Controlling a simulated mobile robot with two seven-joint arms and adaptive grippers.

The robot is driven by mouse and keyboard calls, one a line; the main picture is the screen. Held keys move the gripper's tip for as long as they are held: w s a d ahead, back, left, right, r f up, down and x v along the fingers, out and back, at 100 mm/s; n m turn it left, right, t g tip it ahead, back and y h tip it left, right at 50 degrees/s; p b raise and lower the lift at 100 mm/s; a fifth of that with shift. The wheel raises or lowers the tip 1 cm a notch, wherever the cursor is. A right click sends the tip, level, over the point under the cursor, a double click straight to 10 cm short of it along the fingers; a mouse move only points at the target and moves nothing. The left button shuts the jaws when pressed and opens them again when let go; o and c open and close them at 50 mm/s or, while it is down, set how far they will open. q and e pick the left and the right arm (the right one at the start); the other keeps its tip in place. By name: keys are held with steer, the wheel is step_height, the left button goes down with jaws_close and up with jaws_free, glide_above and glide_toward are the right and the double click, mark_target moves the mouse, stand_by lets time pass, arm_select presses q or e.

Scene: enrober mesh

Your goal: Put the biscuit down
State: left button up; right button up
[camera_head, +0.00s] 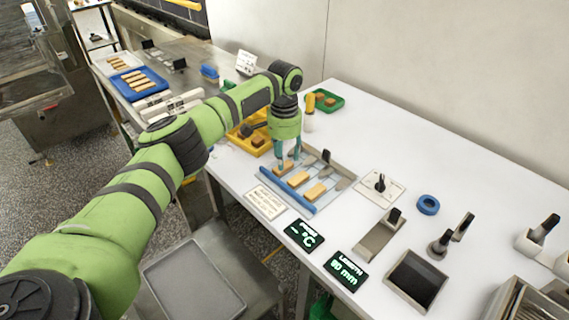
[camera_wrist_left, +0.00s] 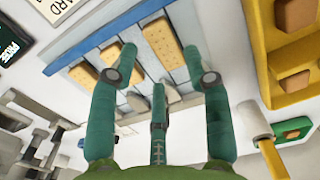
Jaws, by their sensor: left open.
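My left gripper (camera_head: 288,158) is open just above the board with the blue front bar (camera_head: 287,199). A tan biscuit (camera_head: 284,167) lies on the board by the fingertips, partly hidden by them in the head view. In the left wrist view this biscuit (camera_wrist_left: 162,42) shows between and beyond the spread fingers of the gripper (camera_wrist_left: 160,60), with no finger seen closed on it. My right gripper is in neither view.
A yellow tray (camera_head: 236,138) with brown blocks stands left of the board, and a green tray (camera_head: 337,106) behind. Two black displays (camera_head: 345,270) stand along the front edge. A dark bin (camera_head: 416,281) and a blue ring (camera_head: 428,205) lie right. The back right is clear.

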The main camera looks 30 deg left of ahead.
arm_select(q)
step_height(320, 180, up, 9)
steer(key=b, duration=0.1)
